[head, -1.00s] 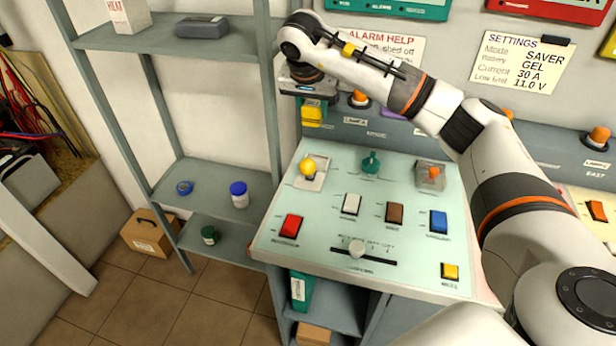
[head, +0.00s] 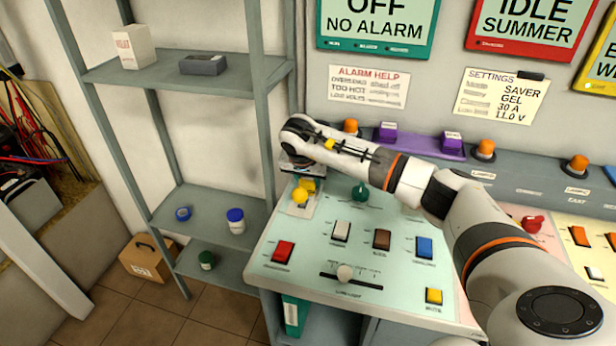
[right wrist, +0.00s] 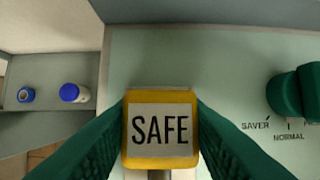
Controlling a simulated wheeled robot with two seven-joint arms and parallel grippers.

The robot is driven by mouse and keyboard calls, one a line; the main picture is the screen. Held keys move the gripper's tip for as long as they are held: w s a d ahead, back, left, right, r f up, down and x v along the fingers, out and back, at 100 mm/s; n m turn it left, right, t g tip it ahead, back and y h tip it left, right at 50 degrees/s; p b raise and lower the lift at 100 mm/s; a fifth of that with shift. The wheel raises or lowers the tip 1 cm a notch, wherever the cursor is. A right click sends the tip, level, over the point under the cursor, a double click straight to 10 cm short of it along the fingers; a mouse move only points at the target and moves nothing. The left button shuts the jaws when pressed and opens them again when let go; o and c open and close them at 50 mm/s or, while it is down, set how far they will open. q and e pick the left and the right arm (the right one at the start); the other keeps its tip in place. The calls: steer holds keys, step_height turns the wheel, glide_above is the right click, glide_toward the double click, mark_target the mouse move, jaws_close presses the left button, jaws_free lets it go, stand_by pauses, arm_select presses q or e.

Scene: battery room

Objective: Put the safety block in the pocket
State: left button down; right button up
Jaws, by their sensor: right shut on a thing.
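The safety block (right wrist: 160,128) is a yellow block with a pale label reading SAFE. In the right wrist view it sits between the two green fingers of my right gripper (right wrist: 160,112), which is shut on it. In the head view my right gripper (head: 299,173) points down over the far left corner of the pale green panel, and a bit of the yellow block (head: 309,184) shows under it. A lever with a yellow ball knob (head: 299,196) stands close by, in front of the block in the picture. I cannot make out the pocket. My left gripper is not in view.
The panel (head: 310,258) carries a green knob (head: 360,192), several coloured rocker switches and a slider (head: 345,273). My right arm hides its far right part. Grey shelves (head: 215,265) with a blue-lidded jar (head: 236,220) stand to the left.

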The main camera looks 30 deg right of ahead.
steer(key=shift+f, duration=0.15)
steer(key=o, duration=1)
steer(key=shift+r, duration=0.3)
steer(key=shift+a+r, duration=0.1)
steer(key=shift+r, duration=0.15)
steer(key=b+v, duration=0.2)
steer(key=v, duration=0.9)
steer(key=shift+r, duration=0.15)
steer(key=shift+s, duration=0.1)
